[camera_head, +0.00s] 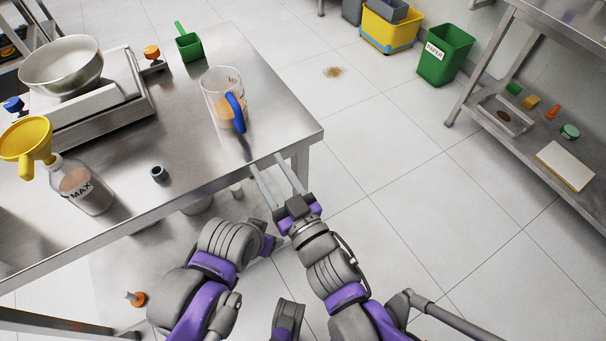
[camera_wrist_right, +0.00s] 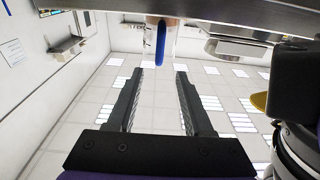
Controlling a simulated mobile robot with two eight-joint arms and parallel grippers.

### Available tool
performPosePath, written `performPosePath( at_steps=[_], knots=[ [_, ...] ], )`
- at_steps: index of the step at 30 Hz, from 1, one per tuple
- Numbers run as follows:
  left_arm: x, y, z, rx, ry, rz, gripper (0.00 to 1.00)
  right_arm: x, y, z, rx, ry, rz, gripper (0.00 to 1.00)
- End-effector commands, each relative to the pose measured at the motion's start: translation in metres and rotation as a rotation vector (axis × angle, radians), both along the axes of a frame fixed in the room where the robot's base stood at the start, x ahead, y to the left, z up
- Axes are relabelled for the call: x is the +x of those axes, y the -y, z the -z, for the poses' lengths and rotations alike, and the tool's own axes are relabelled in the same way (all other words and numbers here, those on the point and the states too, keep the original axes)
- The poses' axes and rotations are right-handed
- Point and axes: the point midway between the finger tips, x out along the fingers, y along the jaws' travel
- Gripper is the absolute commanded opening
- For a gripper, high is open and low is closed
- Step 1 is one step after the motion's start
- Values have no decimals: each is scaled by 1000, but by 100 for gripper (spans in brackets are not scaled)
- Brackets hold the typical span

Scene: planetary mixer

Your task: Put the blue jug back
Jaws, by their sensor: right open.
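The blue jug is a clear measuring jug (camera_head: 214,100) with a blue handle (camera_head: 237,112) and a light brown content. It stands upright near the front right corner of the steel table (camera_head: 190,150), handle toward me. My right gripper (camera_head: 264,162) is open and empty at the table's front edge, its two long fingers pointing toward the jug. In the right wrist view, the blue handle (camera_wrist_right: 160,42) appears beyond and between the open fingertips (camera_wrist_right: 158,74), with the jug's clear wall around it. My left arm is folded below the table edge; its gripper cannot be made out.
Floor at right is clear before a steel shelf (camera_head: 535,130).

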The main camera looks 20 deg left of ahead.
Motion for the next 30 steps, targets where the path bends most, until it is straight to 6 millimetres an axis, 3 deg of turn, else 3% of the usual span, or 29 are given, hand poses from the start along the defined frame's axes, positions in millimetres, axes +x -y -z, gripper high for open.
performPosePath(
  at_steps=[5,8,11,14,16,19,22,24,27,30],
  knots=[
    [0,0,0,0,0,0,65,0,0,0,0,0,1,51],
    [0,0,0,0,0,0,65,8,11,4,-20,-20,37,51],
    [0,0,0,0,0,0,65,34,52,19,-87,-95,162,51],
    [0,0,0,0,0,0,65,59,126,48,-204,-249,361,51],
    [0,0,0,0,0,0,65,62,189,74,-297,-399,504,51],
    [0,0,0,0,0,0,65,36,270,110,-412,-645,659,51],
    [0,0,0,0,0,0,65,-8,322,136,-487,-876,736,51],
    [0,0,0,0,0,0,65,-37,341,147,-515,-1004,754,51],
    [0,0,0,0,0,0,65,-66,353,155,-533,-1121,754,51],
    [0,0,0,0,0,0,65,-78,356,157,-538,-1170,747,51]
  ],
)
